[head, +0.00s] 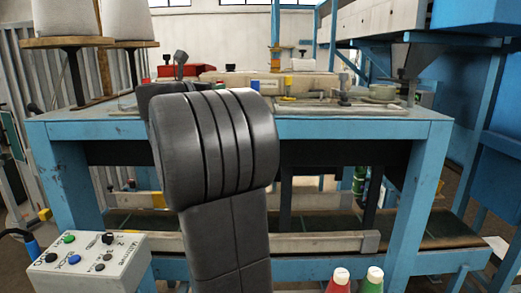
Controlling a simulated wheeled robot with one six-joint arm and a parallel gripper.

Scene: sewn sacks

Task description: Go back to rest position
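My dark grey arm (215,150) stands up through the middle of the head view, in front of a blue-framed work table (340,130). Its large rounded joint covers part of the table's front edge and top. I cannot make out my gripper or its fingers; they may be hidden behind the arm. I see no thing held.
A control box (88,262) with coloured buttons is at the lower left. Two spools, red (338,280) and green (372,280), stand at the bottom. Blue machinery (490,120) fills the right.

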